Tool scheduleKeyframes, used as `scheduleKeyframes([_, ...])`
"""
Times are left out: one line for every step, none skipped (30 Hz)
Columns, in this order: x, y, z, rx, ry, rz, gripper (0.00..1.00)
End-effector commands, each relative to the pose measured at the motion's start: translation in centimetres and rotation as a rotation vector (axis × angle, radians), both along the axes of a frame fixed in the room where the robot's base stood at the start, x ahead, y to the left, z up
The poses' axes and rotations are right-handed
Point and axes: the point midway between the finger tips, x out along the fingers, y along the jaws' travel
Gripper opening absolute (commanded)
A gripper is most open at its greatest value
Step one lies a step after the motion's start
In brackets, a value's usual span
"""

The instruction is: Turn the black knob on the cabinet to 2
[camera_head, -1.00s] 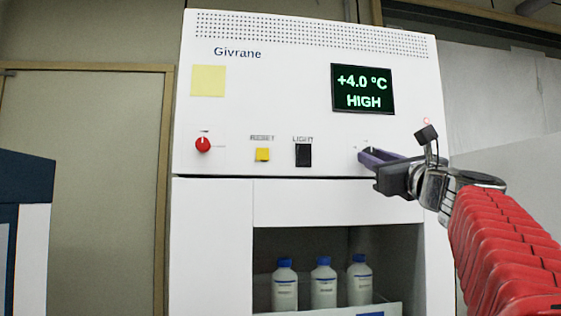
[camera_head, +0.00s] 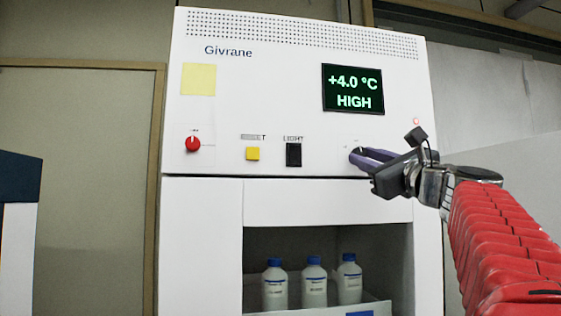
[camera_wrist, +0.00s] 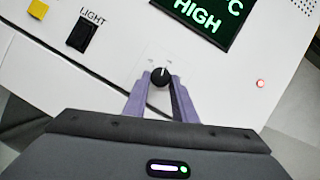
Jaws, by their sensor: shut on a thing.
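The black knob (camera_wrist: 160,77) is on the white cabinet (camera_head: 300,200) front, below the display (camera_head: 352,89). It is round with a white pointer line, and faint marks are printed around it, too small to read. My gripper (camera_wrist: 160,84) is shut on the knob, with one purple finger on each side of it. In the head view my gripper (camera_head: 360,156) reaches in from the right, and its fingers hide most of the knob. The display reads +4.0 °C and HIGH.
A red knob (camera_head: 193,144), a yellow button (camera_head: 252,154) and a black LIGHT switch (camera_head: 293,155) are left of my gripper on the panel. Several white bottles with blue caps, one of them here (camera_head: 314,284), stand in the open bay below. A small red light (camera_head: 416,121) glows above my gripper.

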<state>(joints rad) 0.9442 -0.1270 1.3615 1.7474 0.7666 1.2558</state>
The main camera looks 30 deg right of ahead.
Motion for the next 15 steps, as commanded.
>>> scheduleKeyframes([-0.01,-0.15,-0.07,-0.037,0.013,-0.001,0.02])
scheduleKeyframes([-0.01,-0.15,-0.08,-0.060,0.020,0.001,0.02])
scheduleKeyframes([-0.01,-0.18,-0.05,-0.094,0.030,0.000,0.02])
scheduleKeyframes([-0.03,-0.19,-0.01,-0.120,0.037,0.002,0.02])
scheduleKeyframes([-0.03,-0.27,-0.03,-0.145,0.046,0.001,0.02])
scheduleKeyframes([-0.04,-0.31,-0.03,-0.182,0.057,0.001,0.02])
scheduleKeyframes([-0.05,-0.31,0.03,-0.209,0.064,0.001,0.02])
scheduleKeyframes([-0.05,-0.31,0.04,-0.236,0.072,0.002,0.02])
scheduleKeyframes([-0.05,-0.37,0.06,-0.272,0.083,0.001,0.02])
scheduleKeyframes([-0.05,-0.41,0.05,-0.300,0.092,0.002,0.02])
scheduleKeyframes([-0.07,-0.42,0.10,-0.327,0.100,0.002,0.02])
scheduleKeyframes([-0.08,-0.43,0.13,-0.365,0.111,0.002,0.02])
scheduleKeyframes([-0.08,-0.47,0.14,-0.392,0.119,0.002,0.02])
scheduleKeyframes([-0.07,-0.49,0.18,-0.419,0.127,0.003,0.02])
scheduleKeyframes([-0.07,-0.49,0.19,-0.455,0.138,0.003,0.02])
